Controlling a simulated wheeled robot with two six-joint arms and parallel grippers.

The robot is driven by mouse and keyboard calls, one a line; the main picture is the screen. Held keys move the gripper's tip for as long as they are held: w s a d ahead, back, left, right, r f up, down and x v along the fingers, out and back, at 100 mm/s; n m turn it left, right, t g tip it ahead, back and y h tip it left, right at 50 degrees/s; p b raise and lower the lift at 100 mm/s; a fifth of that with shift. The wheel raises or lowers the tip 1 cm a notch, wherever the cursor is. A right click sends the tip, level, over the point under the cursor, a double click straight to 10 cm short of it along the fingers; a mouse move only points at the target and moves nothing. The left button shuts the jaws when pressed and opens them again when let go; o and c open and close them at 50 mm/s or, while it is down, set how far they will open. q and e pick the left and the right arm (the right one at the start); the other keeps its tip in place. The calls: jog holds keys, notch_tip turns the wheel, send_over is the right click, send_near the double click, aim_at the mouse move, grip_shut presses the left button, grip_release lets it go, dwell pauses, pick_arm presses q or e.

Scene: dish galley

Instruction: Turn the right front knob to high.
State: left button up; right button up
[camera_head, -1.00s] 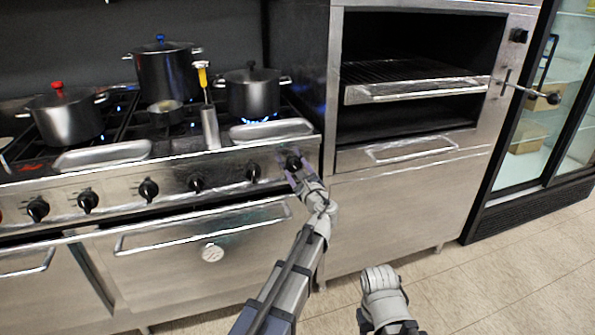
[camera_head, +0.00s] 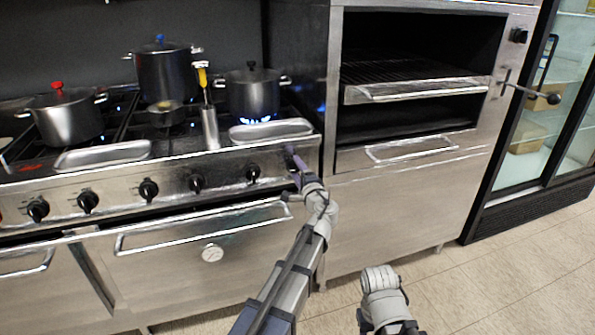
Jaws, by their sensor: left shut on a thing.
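The range front (camera_head: 222,168) carries a row of black knobs. The rightmost knob is hidden behind my left gripper (camera_head: 296,160), which reaches up to the panel's right end and is shut on that knob. The gripper's purple finger shows nearly edge-on, tilted up to the left. The knob's pointer and marks cannot be seen. The neighbouring knob (camera_head: 253,173) shows clear to the left. A blue flame (camera_head: 259,119) burns under the right pot (camera_head: 252,92). Part of my right arm shows at the lower middle, but its jaws do not.
An oven handle (camera_head: 205,228) runs below the knobs, left of my left arm. A metal tray (camera_head: 271,130) lies on the range's front ledge above the gripper. A broiler cabinet (camera_head: 405,200) stands to the right. The tiled floor (camera_head: 500,265) is clear.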

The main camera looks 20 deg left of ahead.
pick_arm(q)
jog(key=shift+n, duration=1.7)
jog(key=o, duration=1.4)
jog(key=shift+c, duration=0.2)
jog(key=v, duration=0.7)
jog(key=shift+s+d, duration=0.2)
jog(key=shift+s, duration=0.15)
